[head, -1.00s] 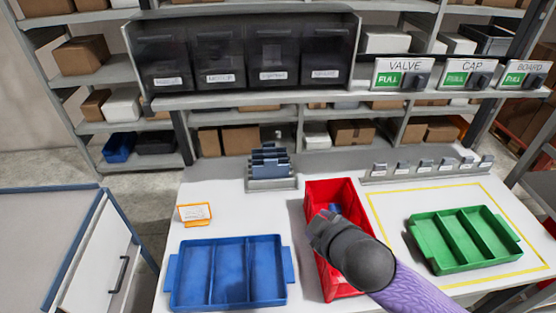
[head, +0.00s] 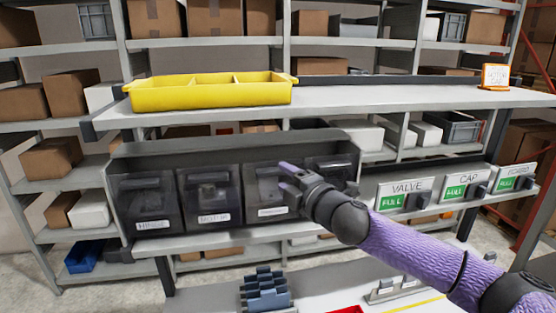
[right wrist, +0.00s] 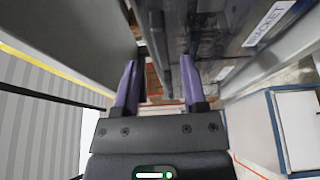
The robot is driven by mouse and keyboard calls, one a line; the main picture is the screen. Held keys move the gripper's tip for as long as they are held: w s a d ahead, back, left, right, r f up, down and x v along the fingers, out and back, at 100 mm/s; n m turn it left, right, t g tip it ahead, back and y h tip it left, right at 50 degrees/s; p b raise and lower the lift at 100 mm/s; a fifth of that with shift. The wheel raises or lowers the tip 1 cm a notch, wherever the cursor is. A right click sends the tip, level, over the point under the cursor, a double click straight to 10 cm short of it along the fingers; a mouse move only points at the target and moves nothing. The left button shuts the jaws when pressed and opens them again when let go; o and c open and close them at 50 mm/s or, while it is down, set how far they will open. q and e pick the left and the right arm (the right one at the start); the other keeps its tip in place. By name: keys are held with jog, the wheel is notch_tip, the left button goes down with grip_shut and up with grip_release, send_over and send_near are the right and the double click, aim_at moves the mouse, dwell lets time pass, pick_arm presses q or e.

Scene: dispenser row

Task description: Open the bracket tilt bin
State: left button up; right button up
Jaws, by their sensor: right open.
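A row of dark, see-through tilt bins sits in a grey housing (head: 235,147) on the shelf. My right gripper (head: 287,177) is open and empty, at this bin's upper right front; contact cannot be told. Its purple fingers also show apart in the right wrist view (right wrist: 160,65). My left gripper is out of view.
Hinge (head: 147,200) and motor (head: 208,195) bins stand to the left; the rightmost bin is partly hidden by my gripper. VALVE, CAP and another dispenser (head: 403,193) are to the right. A yellow tray (head: 210,95) sits on the shelf above. A worktable (head: 335,285) lies below.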

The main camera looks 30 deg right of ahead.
aim_at(270, 185)
jog(key=shift+w+a, duration=0.15)
jog(key=shift+w, duration=0.55)
jog(key=shift+w+a, duration=0.1)
jog(key=shift+w, duration=0.55)
jog(key=shift+w+f, duration=0.1)
jog(key=shift+c, duration=0.2)
grip_shut()
